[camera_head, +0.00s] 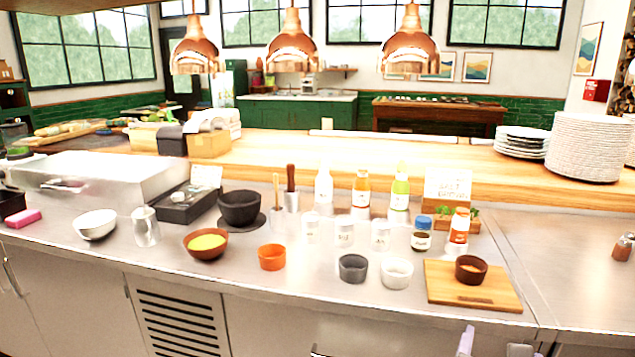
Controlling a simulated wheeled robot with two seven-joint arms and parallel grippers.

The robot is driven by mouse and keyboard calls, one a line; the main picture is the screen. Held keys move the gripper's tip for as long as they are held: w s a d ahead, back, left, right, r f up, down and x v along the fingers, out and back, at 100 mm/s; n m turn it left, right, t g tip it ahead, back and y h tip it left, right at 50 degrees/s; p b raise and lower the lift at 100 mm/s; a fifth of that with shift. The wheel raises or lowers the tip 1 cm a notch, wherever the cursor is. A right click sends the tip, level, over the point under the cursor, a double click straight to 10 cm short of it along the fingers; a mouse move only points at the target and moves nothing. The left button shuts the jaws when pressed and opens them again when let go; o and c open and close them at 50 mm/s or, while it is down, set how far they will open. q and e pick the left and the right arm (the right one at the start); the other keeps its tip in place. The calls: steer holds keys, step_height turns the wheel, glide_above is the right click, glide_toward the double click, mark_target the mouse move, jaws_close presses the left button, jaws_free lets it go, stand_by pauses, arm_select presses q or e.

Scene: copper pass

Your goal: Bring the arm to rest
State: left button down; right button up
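Pale tips that look like part of my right gripper (492,345) show at the bottom edge, right of centre, in front of the counter. Most of that gripper is cut off by the frame, so its opening cannot be judged. Nothing is seen held in the visible part. My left gripper is not in view. The steel counter (300,290) lies ahead, and the visible tips are below the wooden board (450,290) and apart from it in the picture.
A small dark bowl (470,268) sits on the board. An orange cup (271,257), a grey cup (353,267), a white cup (396,273) and a brown bowl (206,244) stand near the front edge. Bottles and plate stacks (588,147) stand behind. Copper lamps (292,50) hang above.

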steer(key=s+a+f+m+g+y, duration=0.1)
steer(key=a+f+m+y, duration=0.25)
steer(key=f, duration=0.55)
steer(key=s+a+f+m+g+y, duration=0.1)
steer(key=s+a+f+m+y, duration=0.15)
steer(key=f+m, duration=0.45)
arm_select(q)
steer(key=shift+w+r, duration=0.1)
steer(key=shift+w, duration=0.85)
arm_select(e)
steer(key=s+a+f+m+g+y, duration=0.1)
steer(key=s+a+f+m+y, duration=0.1)
steer(key=s+f+m, duration=0.5)
steer(key=s+a+f+m+y, duration=0.2)
steer(key=s+a+f+m, duration=0.1)
steer(key=s+f+m, duration=0.3)
step_height(320, 180, down, 3)
steer(key=shift+s+a+f+m+g, duration=0.1)
steer(key=shift+s+a+m+g, duration=0.3)
steer(key=shift+m, duration=0.75)
